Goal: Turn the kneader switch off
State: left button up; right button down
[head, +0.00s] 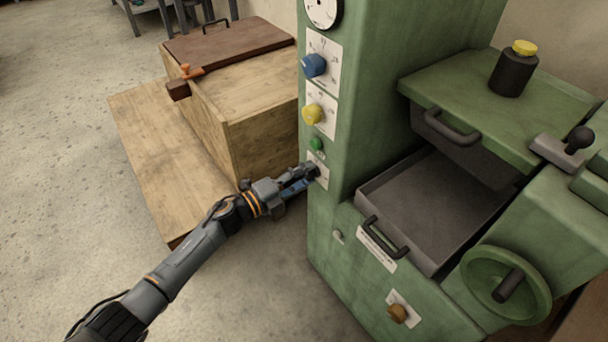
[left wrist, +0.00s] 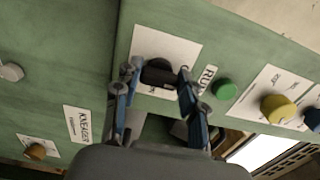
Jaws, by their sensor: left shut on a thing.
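The green machine (head: 342,160) has a column of controls on its front. My left gripper (head: 312,174) is at the lowest white plate of that column. In the left wrist view its two fingers (left wrist: 158,80) are shut on a black knob (left wrist: 158,70), one finger on each side. The knob sits on a white plate (left wrist: 183,48) whose markings are mostly too small to read. A label (left wrist: 77,125) reading "KNEADER" is lower on the front, near a brown knob (left wrist: 35,151). My right gripper is not in view.
A green button (head: 316,143), a yellow knob (head: 312,114) and a blue knob (head: 314,65) are above the gripper. An open metal drawer (head: 440,200) and a handwheel (head: 506,285) are to the right. A wooden box (head: 250,110) stands close at left.

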pick_arm(q)
jog(key=o, duration=1.1)
jog(key=shift+o, duration=0.2)
jog(key=v, duration=1.2)
